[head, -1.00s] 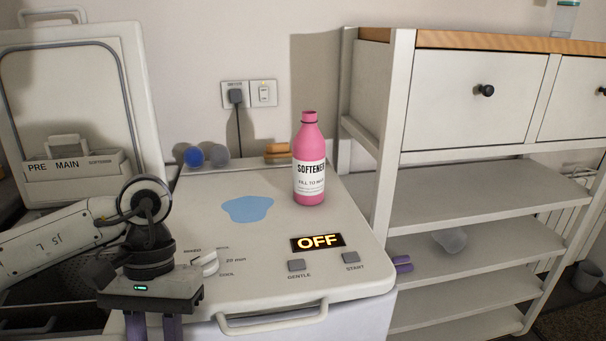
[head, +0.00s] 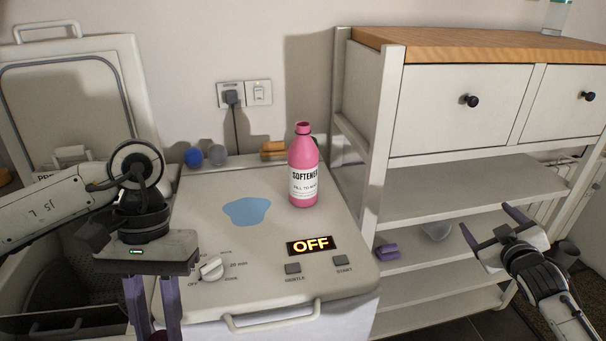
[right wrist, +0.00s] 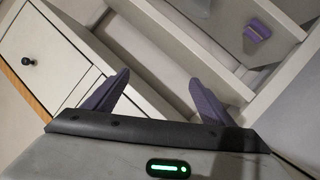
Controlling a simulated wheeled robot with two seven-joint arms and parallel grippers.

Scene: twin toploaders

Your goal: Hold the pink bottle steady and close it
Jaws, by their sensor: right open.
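The pink softener bottle (head: 303,165) stands upright on the white washer top (head: 210,195), behind the lit OFF display. Its mouth is open, with no cap on it. My left gripper (head: 154,318) points down at the washer's front left, well apart from the bottle. Its fingertips run out of the picture; a small reddish patch shows between them, and I cannot tell what it is or whether it is gripped. My right gripper (head: 491,225) is open and empty in front of the shelves, right of the bottle. Its spread purple fingers also show in the right wrist view (right wrist: 155,95).
A blue puddle (head: 246,211) lies left of the bottle. Blue and grey balls (head: 194,157) and an orange-brown block (head: 272,148) lie at the back. A purple object (head: 387,249) and a clear cup (head: 437,231) sit on the shelf unit (head: 470,190). An open-lidded machine stands left.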

